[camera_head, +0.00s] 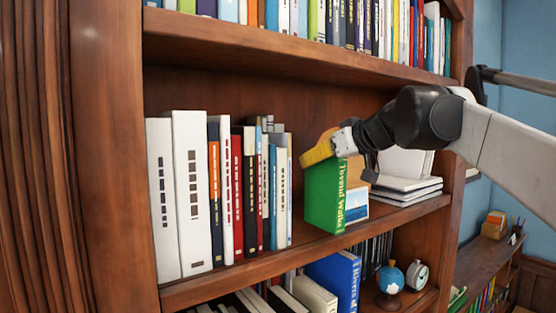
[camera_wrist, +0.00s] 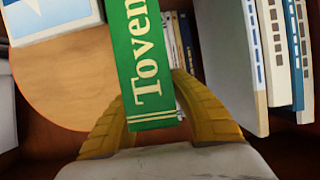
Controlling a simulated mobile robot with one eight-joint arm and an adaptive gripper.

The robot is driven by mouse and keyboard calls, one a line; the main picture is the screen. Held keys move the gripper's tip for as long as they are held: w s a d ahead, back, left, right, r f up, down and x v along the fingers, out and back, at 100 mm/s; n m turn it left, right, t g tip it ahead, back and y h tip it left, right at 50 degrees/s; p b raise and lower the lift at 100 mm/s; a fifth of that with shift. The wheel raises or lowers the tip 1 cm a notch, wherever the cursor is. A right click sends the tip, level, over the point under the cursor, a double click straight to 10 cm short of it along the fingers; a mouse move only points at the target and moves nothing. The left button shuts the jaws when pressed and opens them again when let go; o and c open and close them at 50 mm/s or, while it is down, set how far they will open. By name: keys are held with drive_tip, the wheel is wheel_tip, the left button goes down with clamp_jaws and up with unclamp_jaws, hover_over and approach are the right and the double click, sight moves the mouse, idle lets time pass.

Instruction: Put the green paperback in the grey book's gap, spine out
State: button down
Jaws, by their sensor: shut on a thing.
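In the wrist view, the yellow fingers of my gripper (camera_wrist: 155,108) lie on either side of the green spine (camera_wrist: 145,55). A pale grey-white book (camera_wrist: 232,60) stands to the right there, apart from the paperback. I cannot tell which book is the task's grey one, and no gap within the row is clear.
A row of upright books (camera_head: 222,190) fills the shelf's left part, with a narrow free space before the paperback. A flat stack (camera_head: 405,188) lies to the right. A rounded tan wooden piece (camera_wrist: 60,85) is behind the paperback. The upper shelf (camera_head: 250,38) overhangs.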

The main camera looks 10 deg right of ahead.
drive_tip(key=shift+b+x, duration=0.5)
drive_tip(key=shift+x, duration=1.85)
drive_tip(key=shift+f, duration=0.2)
drive_tip(key=c, duration=1.2)
unclamp_jaws()
drive_tip(key=v, duration=1.2)
